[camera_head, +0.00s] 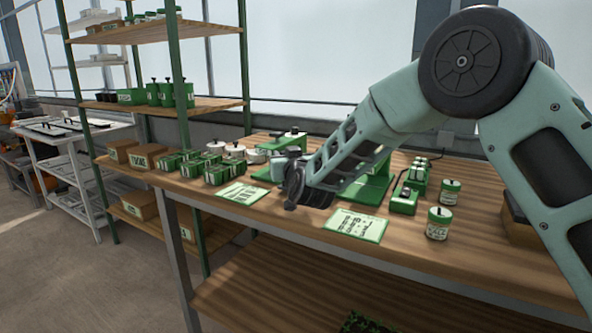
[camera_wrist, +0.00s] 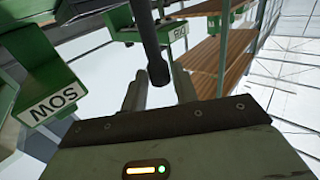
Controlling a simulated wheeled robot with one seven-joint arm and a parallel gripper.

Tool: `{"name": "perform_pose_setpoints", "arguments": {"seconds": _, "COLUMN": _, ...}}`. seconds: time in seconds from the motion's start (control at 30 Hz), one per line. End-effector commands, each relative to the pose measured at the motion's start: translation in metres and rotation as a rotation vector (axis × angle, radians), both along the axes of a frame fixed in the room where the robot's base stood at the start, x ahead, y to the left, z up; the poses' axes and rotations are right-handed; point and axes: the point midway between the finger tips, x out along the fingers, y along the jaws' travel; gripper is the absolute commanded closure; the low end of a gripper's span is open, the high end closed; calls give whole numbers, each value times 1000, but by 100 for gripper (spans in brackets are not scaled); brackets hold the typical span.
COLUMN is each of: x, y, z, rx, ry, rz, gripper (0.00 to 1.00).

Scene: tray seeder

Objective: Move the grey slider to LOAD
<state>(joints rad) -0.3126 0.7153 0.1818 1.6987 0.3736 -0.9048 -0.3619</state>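In the head view my gripper (camera_head: 291,186) is over the worktable, in front of a green machine (camera_head: 368,188) that my arm partly covers. The grey slider and a LOAD mark cannot be made out in either view. In the wrist view my gripper (camera_wrist: 158,92) has its two grey fingers apart, with a black rod with a rounded end (camera_wrist: 157,72) between them. Small gaps show beside the rod; I cannot tell whether it touches a finger. A green block with a white label that seems to read SOW (camera_wrist: 52,101) is at the left.
Green-and-white cards (camera_head: 357,225) lie along the table's front edge. Jars (camera_head: 438,223) and a green switch box (camera_head: 405,200) stand at right. Several small green boxes (camera_head: 222,173) stand at left, near a shelf rack (camera_head: 180,108). A second labelled green part (camera_wrist: 178,30) shows in the wrist view.

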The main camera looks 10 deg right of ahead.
Motion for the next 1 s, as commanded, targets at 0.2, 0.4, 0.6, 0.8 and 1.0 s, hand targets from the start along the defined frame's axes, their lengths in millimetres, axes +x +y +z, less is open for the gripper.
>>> {"name": "perform_pose_setpoints", "arguments": {"seconds": 0.2, "x": -45, "y": -6, "z": 0, "rx": -1, "ry": -1, "rz": 2, "gripper": 71}}
{"name": "perform_pose_setpoints", "arguments": {"seconds": 0.4, "x": -92, "y": -14, "z": 0, "rx": 0, "ry": 0, "rz": 2, "gripper": 71}}
{"name": "perform_pose_setpoints", "arguments": {"seconds": 0.6, "x": -132, "y": -21, "z": 0, "rx": 0, "ry": -1, "rz": 1, "gripper": 71}}
{"name": "perform_pose_setpoints", "arguments": {"seconds": 0.8, "x": -153, "y": -24, "z": 0, "rx": 1, "ry": -1, "rz": 1, "gripper": 71}}
{"name": "perform_pose_setpoints", "arguments": {"seconds": 1.0, "x": -158, "y": -25, "z": 1, "rx": 1, "ry": -2, "rz": 0, "gripper": 71}}
